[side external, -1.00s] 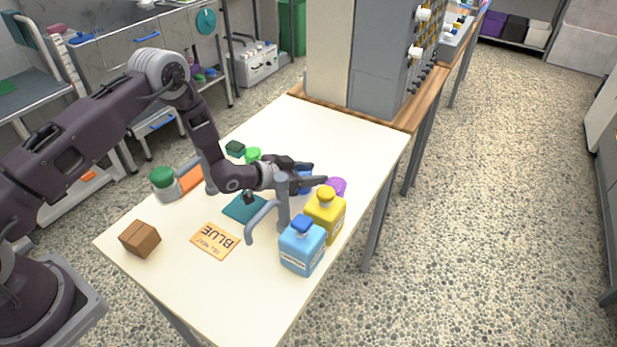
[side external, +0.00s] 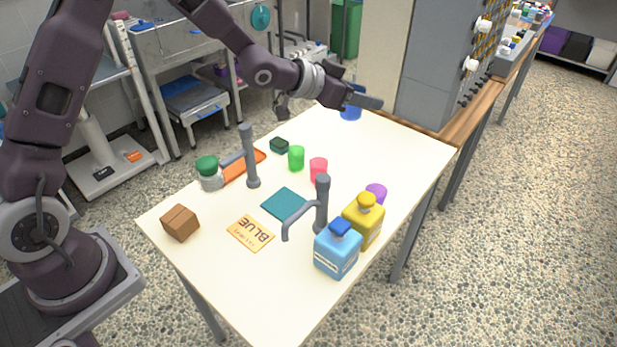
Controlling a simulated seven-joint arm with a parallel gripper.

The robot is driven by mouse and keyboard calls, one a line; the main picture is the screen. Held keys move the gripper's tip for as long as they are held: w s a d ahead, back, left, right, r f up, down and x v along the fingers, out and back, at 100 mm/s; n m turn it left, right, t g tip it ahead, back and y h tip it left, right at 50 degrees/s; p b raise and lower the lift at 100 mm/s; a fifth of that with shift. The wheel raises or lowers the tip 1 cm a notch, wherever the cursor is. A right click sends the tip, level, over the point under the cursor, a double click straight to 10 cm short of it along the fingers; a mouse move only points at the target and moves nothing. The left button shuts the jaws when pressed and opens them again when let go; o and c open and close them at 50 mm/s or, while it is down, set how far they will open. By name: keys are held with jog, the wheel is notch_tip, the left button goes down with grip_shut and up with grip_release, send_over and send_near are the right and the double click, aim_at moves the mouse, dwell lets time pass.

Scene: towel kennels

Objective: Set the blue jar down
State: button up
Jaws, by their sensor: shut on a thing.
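My gripper (side external: 362,100) is at the far end of the white table (side external: 210,270), shut on the blue jar (side external: 350,113). The jar is a small blue cylinder, partly hidden by the fingers. I cannot tell whether its base touches the table or is above it. A card reading "BLUE" (side external: 251,232) lies near the table's front, beside a flat teal square (side external: 285,204).
Green (side external: 296,158), red (side external: 318,169) and purple (side external: 376,193) jars stand on the table. Grey posts with bars (side external: 321,205) rise among them. Yellow (side external: 363,222) and light blue (side external: 338,252) bottles stand at right. A brown box (side external: 180,223) is at left. A grey cabinet (side external: 435,75) stands behind.

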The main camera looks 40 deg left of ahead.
aim_at(351, 119)
jog(key=s+n+y, duration=0.2)
jog(key=s+n+t+y, duration=0.1)
jog(key=s, duration=0.1)
jog(key=shift+s+d+f, duration=0.1)
jog(key=shift+f, duration=0.2)
jog(key=s+a+n+g+y, duration=0.1)
jog(key=s+a+n+y, duration=0.55)
jog(key=s+a, duration=0.35)
jog(key=shift+m, duration=0.25)
jog(key=f, duration=0.7)
jog(key=w+f, duration=0.1)
jog(key=f, duration=1.4)
jog(key=shift+w+a, duration=0.35)
jog(key=shift+f, duration=0.15)
jog(key=o, duration=1.3)
jog(key=shift+o, duration=0.2)
